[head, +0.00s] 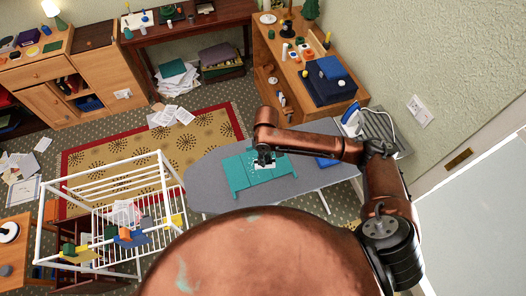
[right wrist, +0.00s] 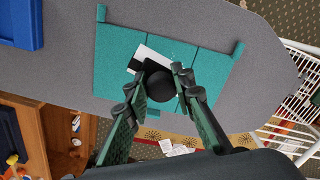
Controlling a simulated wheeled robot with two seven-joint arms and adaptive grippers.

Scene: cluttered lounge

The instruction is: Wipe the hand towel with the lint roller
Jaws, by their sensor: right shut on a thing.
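The teal hand towel (head: 238,176) lies spread on the grey ironing board; it also shows in the right wrist view (right wrist: 215,78). My right gripper (head: 264,159) is over the towel's middle. In the right wrist view, its fingers (right wrist: 156,82) are closed around the dark round handle end of the lint roller (right wrist: 160,86). A white part of the roller shows beyond the fingers, against the towel. I cannot tell whether the roller touches the cloth, as the gripper hides part of it. My left gripper is not in view.
The ironing board (head: 208,186) has clear grey room around the towel. A blue item (head: 327,162) lies on it under my right arm, and an iron (head: 352,118) stands at its right end. A white drying rack (head: 95,199) stands at left.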

